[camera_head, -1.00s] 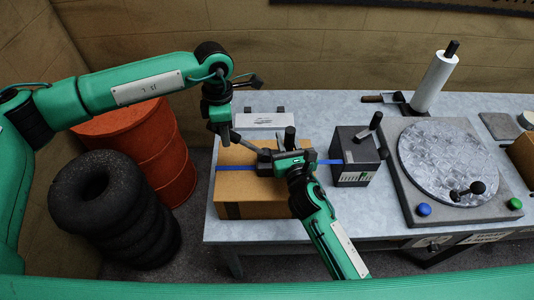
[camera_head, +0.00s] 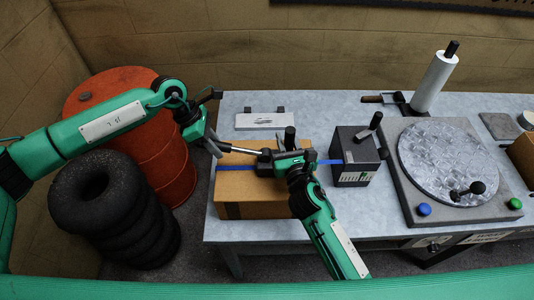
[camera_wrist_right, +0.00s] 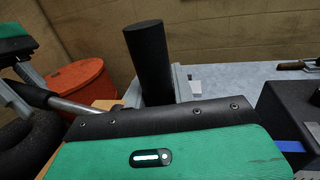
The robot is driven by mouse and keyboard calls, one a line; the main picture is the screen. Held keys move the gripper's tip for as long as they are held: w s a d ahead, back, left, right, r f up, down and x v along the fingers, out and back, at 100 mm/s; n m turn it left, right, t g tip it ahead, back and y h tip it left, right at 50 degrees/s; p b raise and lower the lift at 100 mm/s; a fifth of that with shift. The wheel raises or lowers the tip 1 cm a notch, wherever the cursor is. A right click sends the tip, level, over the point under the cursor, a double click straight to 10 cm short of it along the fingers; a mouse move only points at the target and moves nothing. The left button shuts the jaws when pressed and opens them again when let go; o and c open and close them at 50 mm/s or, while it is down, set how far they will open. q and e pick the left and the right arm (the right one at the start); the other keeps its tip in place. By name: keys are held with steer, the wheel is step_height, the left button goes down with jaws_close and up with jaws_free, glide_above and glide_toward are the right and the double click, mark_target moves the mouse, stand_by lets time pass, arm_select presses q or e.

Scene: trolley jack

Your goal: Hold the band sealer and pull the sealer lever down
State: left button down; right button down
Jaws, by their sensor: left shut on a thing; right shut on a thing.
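The band sealer (camera_head: 265,155) sits on top of the cardboard box (camera_head: 255,190), over the blue band (camera_head: 235,168). My right gripper (camera_head: 289,152) is shut on its upright black handle (camera_head: 290,134). In the right wrist view the handle (camera_wrist_right: 148,62) stands between the fingers. The sealer lever (camera_head: 236,150) reaches left from the sealer, lying low and nearly level over the box. My left gripper (camera_head: 214,146) is shut on the lever's outer end, just past the box's left edge. In the right wrist view the lever (camera_wrist_right: 85,107) slopes slightly, its base hidden behind my right gripper.
A black band dispenser (camera_head: 355,160) stands right of the box, with the blue band running to it. A turntable machine (camera_head: 445,165) and a white film roll (camera_head: 436,80) are further right. An orange drum (camera_head: 118,88) and stacked tyres (camera_head: 105,200) stand left of the table.

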arm_select(q)
steer(key=shift+a+f+h, duration=0.2)
steer(key=shift+f+h, duration=0.4)
steer(key=shift+f, duration=0.25)
steer(key=shift+d+r+y, duration=0.25)
steer(key=shift+r+y, duration=0.25)
steer(key=shift+r, duration=0.1)
steer(key=shift+d+r+y, duration=0.3)
steer(key=shift+r+y, duration=0.2)
steer(key=shift+r, duration=0.15)
steer(key=shift+d+r+y, duration=0.25)
steer(key=shift+r+y, duration=0.25)
steer(key=shift+r, duration=0.1)
steer(key=shift+d+r+y, duration=0.45)
steer(key=shift+r+y, duration=0.25)
steer(key=shift+d+r+y, duration=0.45)
steer(key=shift+r+y, duration=0.2)
steer(key=shift+y, duration=0.05)
steer(key=c, duration=1.2)
jaws_free()
steer(key=shift+r, duration=0.1)
steer(key=shift+o, duration=0.2)
steer(key=shift+r, duration=0.15)
